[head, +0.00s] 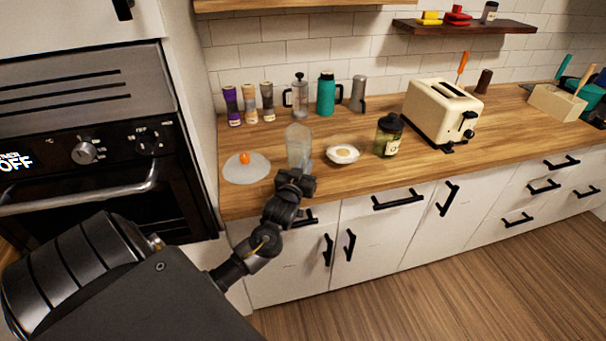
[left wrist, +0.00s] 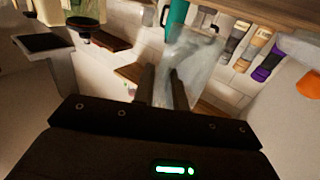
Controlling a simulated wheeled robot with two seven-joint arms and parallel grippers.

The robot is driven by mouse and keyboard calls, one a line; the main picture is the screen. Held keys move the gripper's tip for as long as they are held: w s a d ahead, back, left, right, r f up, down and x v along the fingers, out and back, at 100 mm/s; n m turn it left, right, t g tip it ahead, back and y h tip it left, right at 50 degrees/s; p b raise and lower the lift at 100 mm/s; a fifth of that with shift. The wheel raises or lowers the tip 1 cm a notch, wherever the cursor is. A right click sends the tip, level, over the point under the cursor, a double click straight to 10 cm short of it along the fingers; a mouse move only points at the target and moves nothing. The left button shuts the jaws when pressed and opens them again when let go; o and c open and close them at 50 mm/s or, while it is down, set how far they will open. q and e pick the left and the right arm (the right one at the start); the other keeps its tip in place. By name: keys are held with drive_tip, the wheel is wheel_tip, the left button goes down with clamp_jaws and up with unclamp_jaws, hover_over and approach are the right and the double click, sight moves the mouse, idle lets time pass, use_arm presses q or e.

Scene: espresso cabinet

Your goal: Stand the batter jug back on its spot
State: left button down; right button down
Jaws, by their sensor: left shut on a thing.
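A translucent, pale jug (head: 298,143), which I take as the batter jug, is near the counter's front edge in the head view, looking roughly upright. My left gripper (head: 297,178) reaches it from the front and is shut on it. In the left wrist view the jug (left wrist: 197,58) shows beyond the two dark fingers (left wrist: 163,85). Whether its base touches the counter I cannot tell. A round, pale grey disc (head: 238,176) with an orange knob (head: 244,158) lies left of the jug. My right gripper is not in view.
A small bowl (head: 343,154) and a green jar (head: 388,136) stand right of the jug. Several shakers (head: 249,104), a press (head: 299,97) and a teal flask (head: 326,95) line the wall. A cream toaster (head: 440,110) is farther right. The oven (head: 90,140) is left.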

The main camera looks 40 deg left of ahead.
use_arm(q)
drive_tip(key=shift+a+f, duration=0.25)
wheel_tip(320, 180, down, 3)
drive_tip(key=shift+f, duration=0.1)
drive_tip(key=shift+f, duration=0.15)
drive_tip(key=c, duration=1.4)
unclamp_jaws()
drive_tip(key=shift+c, duration=0.2)
